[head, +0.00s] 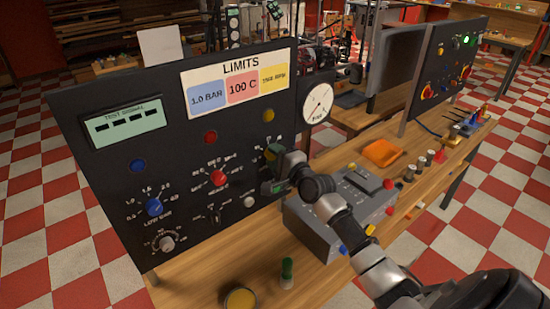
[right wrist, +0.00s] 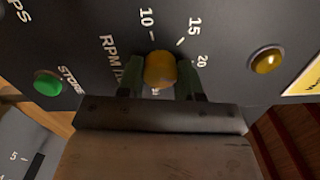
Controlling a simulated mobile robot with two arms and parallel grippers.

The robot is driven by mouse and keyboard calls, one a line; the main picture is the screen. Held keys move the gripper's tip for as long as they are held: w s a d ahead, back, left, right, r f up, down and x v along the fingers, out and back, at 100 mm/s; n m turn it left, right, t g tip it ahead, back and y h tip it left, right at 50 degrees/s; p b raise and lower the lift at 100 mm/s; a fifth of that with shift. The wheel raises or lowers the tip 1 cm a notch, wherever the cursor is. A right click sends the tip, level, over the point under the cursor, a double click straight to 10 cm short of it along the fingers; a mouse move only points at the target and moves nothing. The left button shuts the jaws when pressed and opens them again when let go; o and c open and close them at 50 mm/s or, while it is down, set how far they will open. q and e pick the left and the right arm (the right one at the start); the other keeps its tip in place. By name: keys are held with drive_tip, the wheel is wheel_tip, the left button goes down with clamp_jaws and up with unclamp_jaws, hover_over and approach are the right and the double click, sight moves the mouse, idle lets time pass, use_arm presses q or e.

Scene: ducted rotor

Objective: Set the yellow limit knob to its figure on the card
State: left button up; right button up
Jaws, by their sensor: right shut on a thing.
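The yellow limit knob (right wrist: 160,69) is on the dark upright panel (head: 120,178). In the right wrist view my right gripper (right wrist: 160,80) has one green finger on each side of it, shut on it. In the head view the gripper (head: 272,170) and arm largely cover the knob. Scale figures 10, 15 and 20 show around it, beside a partly hidden RPM label. I cannot make out the knob's pointer. The LIMITS card (head: 239,67) has blue 1.0 BAR, pink 100 C and yellow RPM (head: 273,78) fields; the RPM figure is small and blurred, perhaps 1500.
The blue knob (head: 154,207) and red knob (head: 218,177) are left of my gripper. A yellow lamp (head: 268,115) is above it, and a dial gauge (head: 317,104) is to the right. A grey box (head: 325,235) stands on the bench beneath my arm, near an orange tray (head: 382,153).

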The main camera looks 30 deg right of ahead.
drive_tip(key=n, duration=1.3)
drive_tip(key=shift+n, duration=0.3)
idle(0.4)
drive_tip(key=o, duration=0.9)
drive_tip(key=s+b, duration=0.1)
drive_tip(key=s, duration=0.2)
drive_tip(key=s+b, duration=0.1)
drive_tip(key=s, duration=0.3)
drive_tip(key=s+b, duration=0.1)
drive_tip(key=s, duration=0.2)
drive_tip(key=shift+s+d, duration=0.4)
